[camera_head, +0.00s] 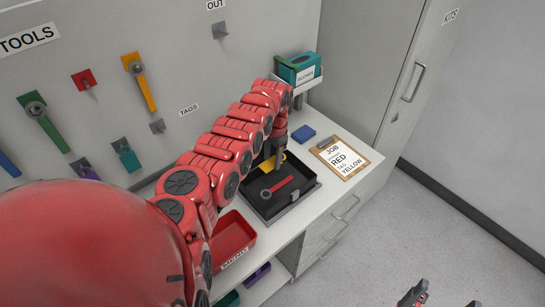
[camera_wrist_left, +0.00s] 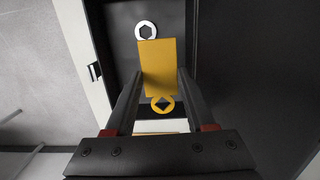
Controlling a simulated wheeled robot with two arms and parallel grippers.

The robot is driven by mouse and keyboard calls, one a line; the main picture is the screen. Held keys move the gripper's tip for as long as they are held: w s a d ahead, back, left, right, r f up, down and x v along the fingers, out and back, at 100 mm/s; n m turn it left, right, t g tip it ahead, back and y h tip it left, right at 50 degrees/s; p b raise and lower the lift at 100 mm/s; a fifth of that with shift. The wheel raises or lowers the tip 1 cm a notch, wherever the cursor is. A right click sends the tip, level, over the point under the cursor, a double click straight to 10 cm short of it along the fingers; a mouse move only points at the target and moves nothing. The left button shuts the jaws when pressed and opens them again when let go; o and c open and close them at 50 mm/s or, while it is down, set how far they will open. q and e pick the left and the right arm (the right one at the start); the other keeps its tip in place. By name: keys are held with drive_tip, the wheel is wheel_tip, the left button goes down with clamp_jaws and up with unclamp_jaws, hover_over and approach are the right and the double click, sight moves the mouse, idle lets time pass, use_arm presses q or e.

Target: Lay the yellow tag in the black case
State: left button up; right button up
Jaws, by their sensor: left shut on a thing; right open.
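The black case (camera_head: 301,181) lies open on the counter. A red-handled tool (camera_head: 282,186) with a grey ring end lies in it. In the left wrist view the tool's ring (camera_wrist_left: 146,31) shows on the case floor, and the handle is hidden. My left gripper (camera_head: 278,164) is over the case, shut on the yellow tag (camera_wrist_left: 158,68). The tag sits between both fingers, with its round holed end towards the wrist; it partly shows in the head view (camera_head: 268,164). I cannot tell whether it touches the case. My right gripper (camera_head: 446,295) is open and empty at the bottom edge, over the floor.
A red tray (camera_head: 233,238) stands left of the case. A clipboard (camera_head: 340,157) reads "JOB RED, TAG YELLOW". Tools hang on the wall panel. The floor at right is free.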

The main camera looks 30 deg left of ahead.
sight(273, 162)
use_arm(q)
wheel_tip(273, 162, down, 2)
drive_tip(key=shift+w+a+f+b, duration=0.1)
drive_tip(key=shift+w+b, duration=0.05)
drive_tip(key=shift+b, duration=0.5)
drive_tip(key=shift+s+f+b, duration=0.2)
drive_tip(key=shift+f+b, duration=0.7)
wheel_tip(273, 162, down, 2)
drive_tip(key=shift+w+f+b, duration=0.15)
drive_tip(key=shift+f+b, duration=0.05)
drive_tip(key=shift+b, duration=0.7)
wheel_tip(273, 162, down, 5)
drive_tip(key=b, duration=0.3)
drive_tip(key=shift+r+b, duration=0.2)
drive_tip(key=shift+b, duration=0.2)
drive_tip(key=shift+s+f, duration=0.1)
drive_tip(key=shift+s, duration=0.1)
